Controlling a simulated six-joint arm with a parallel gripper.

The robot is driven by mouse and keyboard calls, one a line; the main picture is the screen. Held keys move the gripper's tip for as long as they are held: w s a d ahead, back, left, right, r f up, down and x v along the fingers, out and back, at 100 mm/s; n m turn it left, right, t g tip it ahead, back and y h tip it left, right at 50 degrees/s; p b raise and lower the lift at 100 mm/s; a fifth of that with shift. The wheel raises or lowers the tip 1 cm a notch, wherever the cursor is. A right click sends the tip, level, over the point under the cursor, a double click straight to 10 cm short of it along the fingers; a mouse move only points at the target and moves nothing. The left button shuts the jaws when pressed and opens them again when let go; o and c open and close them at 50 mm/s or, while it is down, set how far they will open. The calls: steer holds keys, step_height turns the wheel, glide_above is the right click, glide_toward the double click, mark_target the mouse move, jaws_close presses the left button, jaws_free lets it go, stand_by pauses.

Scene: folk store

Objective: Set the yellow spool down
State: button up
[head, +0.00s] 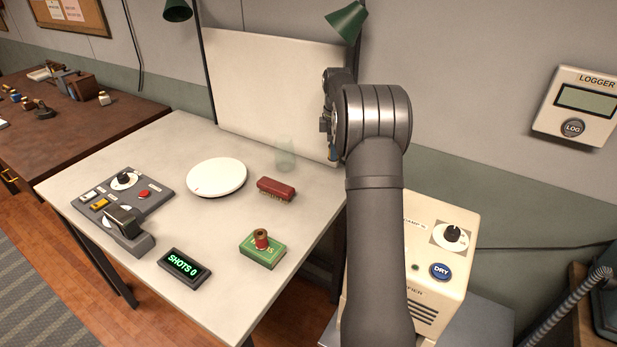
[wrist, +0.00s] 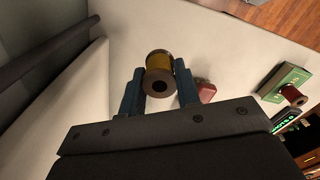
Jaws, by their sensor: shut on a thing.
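The yellow spool (wrist: 158,62), wound with yellow thread and with brown ends, sits between the two blue fingers of my gripper (wrist: 160,82) in the wrist view. The fingers are shut on it, one on each side. Pale tabletop shows beyond it; I cannot tell how high above the surface it is.
The backdrop board (head: 265,85) rises behind.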

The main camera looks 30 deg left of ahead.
steer(key=a+f, duration=0.2)
steer(key=a, duration=0.1)
steer(key=a+f, duration=0.2)
steer(key=a, duration=0.1)
steer(key=w+a+f, duration=0.1)
steer(key=a+f, duration=0.2)
steer(key=shift+a, duration=0.1)
steer(key=shift+a+f, duration=0.1)
steer(key=shift+f, duration=1.9)
steer(key=shift+f, duration=0.2)
steer(key=o, duration=0.9)
steer(key=shift+r, duration=0.1)
step_height(320, 180, up, 12)
steer(key=shift+r, duration=0.1)
